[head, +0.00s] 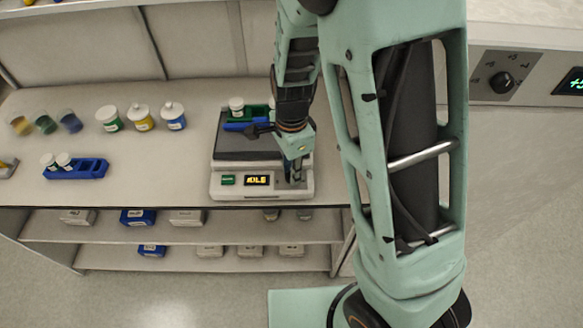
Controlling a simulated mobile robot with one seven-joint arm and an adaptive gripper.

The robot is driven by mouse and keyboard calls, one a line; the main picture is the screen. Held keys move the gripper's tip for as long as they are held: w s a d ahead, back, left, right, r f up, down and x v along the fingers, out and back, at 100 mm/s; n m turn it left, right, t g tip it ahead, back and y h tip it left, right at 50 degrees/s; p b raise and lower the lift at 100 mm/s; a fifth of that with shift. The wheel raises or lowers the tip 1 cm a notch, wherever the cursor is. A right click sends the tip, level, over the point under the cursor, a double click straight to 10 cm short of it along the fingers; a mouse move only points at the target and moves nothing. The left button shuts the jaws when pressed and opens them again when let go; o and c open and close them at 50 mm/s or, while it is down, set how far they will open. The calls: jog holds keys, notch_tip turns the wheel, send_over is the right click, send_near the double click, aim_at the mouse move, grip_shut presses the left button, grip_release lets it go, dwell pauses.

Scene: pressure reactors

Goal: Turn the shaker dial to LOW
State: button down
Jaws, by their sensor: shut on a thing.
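The shaker (222,183) stands on the bench near its front edge. It is white with a dark top and an amber display (257,180) that appears to read IDLE. A green button (227,180) is left of the display. My gripper (295,178) points down at the right end of the shaker's front panel, right of the display. It is shut on the shaker dial, which the fingers mostly hide. The dial's pointer and its labels cannot be read.
A blue rack and a green rack with a white-capped jar (236,104) sit on the shaker. Several jars (141,117) and a blue rack (75,169) stand to the left. Another panel with a black knob (502,82) is at the right.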

jog(key=shift+w+r, duration=0.1)
dwell(0.3)
jog(key=c, duration=2)
grip_release()
jog(key=shift+o, duration=0.2)
